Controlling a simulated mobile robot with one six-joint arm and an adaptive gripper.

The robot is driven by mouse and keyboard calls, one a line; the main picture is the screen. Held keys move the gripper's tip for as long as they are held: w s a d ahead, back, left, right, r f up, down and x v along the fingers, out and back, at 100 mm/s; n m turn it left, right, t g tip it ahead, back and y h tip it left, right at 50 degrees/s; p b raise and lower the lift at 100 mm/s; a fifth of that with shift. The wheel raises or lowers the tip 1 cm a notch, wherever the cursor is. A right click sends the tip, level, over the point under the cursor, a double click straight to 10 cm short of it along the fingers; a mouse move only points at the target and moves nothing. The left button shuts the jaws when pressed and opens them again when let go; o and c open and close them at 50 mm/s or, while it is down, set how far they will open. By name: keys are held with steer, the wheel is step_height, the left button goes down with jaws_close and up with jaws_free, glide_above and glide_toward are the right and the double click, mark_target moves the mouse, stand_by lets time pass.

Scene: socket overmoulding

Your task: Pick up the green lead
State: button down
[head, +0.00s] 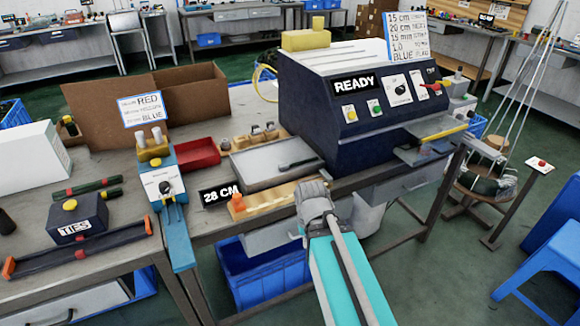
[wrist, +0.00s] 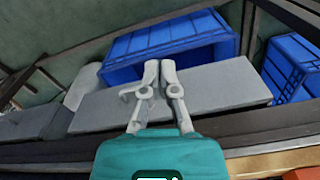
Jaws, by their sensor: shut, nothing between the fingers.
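No lead that I can clearly tell as the green one shows. A dark green stick-like piece with red parts (head: 87,187) lies on the left bench behind the TIES box, too small to identify. A dark greenish coil (head: 487,185) sits in the hanging pan at the right; I cannot tell whether it is a lead. My gripper (head: 313,190) is in front of the bench edge, near the orange-topped wooden rack. In the wrist view its grey fingers (wrist: 160,66) are together and empty, above grey drawers and blue crates.
The dark READY machine (head: 325,110) fills the middle bench, with a grey tray (head: 262,172) and red bin (head: 197,153) left of it. A TIES box (head: 78,217) and cardboard box (head: 105,103) are farther left. Blue crates (wrist: 140,45) stand below; a blue stool (head: 550,262) is right.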

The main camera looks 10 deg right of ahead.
steer(key=c, duration=1.4)
jaws_free()
steer(key=c, duration=0.9)
jaws_free()
steer(key=shift+w+r, duration=0.2)
steer(key=shift+c, duration=0.2)
steer(key=shift+o, duration=0.9)
steer(key=w+a+r+m+p, duration=0.1)
steer(key=w+r+m+p, duration=1.3)
steer(key=w+r+p, duration=0.9)
steer(key=shift+w+a+p, duration=0.25)
steer(key=shift+w+p, duration=0.05)
steer(key=shift+w, duration=0.5)
steer(key=shift+w+r+m, duration=0.25)
steer(key=shift+w+m, duration=0.1)
steer(key=shift+m, duration=0.15)
steer(key=shift+f, duration=0.1)
steer(key=b, duration=0.8)
glide_above(286, 164)
step_height(286, 164, down, 8)
steer(key=shift+f, duration=0.25)
steer(key=shift+f, duration=0.1)
